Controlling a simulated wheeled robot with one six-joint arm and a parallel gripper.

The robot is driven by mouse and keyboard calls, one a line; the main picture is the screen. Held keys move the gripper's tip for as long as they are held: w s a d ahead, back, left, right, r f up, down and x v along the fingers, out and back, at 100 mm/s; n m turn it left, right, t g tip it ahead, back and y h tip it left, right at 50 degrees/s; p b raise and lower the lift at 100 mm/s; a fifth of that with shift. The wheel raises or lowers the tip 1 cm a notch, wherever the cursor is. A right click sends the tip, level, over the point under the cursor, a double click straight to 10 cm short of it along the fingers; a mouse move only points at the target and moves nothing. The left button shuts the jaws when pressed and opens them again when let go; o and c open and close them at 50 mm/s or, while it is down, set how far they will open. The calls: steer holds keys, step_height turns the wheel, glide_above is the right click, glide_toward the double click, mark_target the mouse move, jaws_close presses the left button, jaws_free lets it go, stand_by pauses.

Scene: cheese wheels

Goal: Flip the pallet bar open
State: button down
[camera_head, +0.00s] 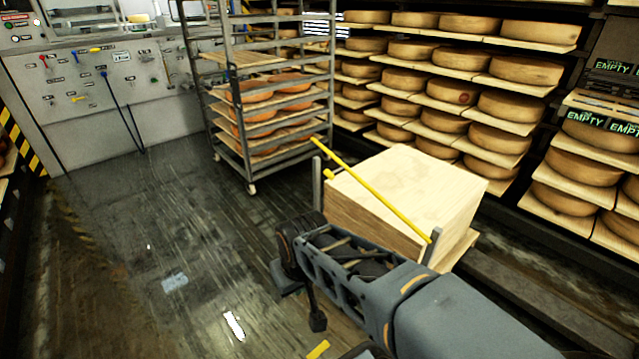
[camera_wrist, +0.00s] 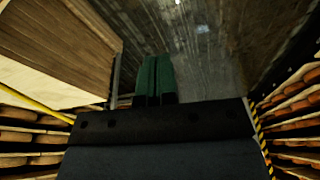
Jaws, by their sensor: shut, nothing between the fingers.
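The yellow pallet bar (camera_head: 372,190) slants across the front of a block of stacked pale wooden boards (camera_head: 405,195). Its far end is at a grey upright post (camera_head: 317,182), its near end at another post (camera_head: 430,252). In the wrist view, the bar (camera_wrist: 35,106) shows at the left, below the boards (camera_wrist: 60,50). My gripper (camera_wrist: 155,60) has green fingers side by side, shut and empty, over floor and apart from the bar. In the head view my arm reaches in front of the boards; the fingertips are not clear there.
A metal rack (camera_head: 270,100) with cheese wheels stands behind the bar's far end. Shelves of cheese wheels (camera_head: 510,105) line the back and right. A control panel (camera_head: 90,85) is at the back left. The wet floor (camera_head: 160,230) at left is clear.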

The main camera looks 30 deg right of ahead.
steer(key=shift+d, duration=0.1)
steer(key=w+m+y+p, duration=0.3)
steer(key=w+m+y, duration=1.1)
steer(key=w, duration=1)
steer(key=w+d+f+m+t+y+p, duration=0.1)
steer(key=w+d+f+m+t, duration=0.1)
steer(key=w+d+m+t, duration=0.25)
steer(key=w+d+f+m+t+y, duration=0.25)
steer(key=d+t, duration=0.25)
steer(key=d, duration=0.3)
steer(key=s+d+f+m+t+h, duration=0.2)
steer(key=d+f+m+t+h, duration=0.2)
steer(key=d+t, duration=0.1)
steer(key=s+d+f+m+t+h+p, duration=0.1)
steer(key=s+d+f+m+t+h, duration=0.1)
steer(key=d, duration=0.6)
steer(key=s+d+f+m+t+h, duration=0.2)
steer(key=d+f+m+t+h, duration=0.3)
steer(key=d+m+t+h, duration=0.1)
steer(key=shift+d+f+m+t+h+p, duration=0.35)
steer(key=shift+m+t, duration=0.15)
steer(key=shift+t, duration=0.55)
steer(key=shift+w, duration=0.1)
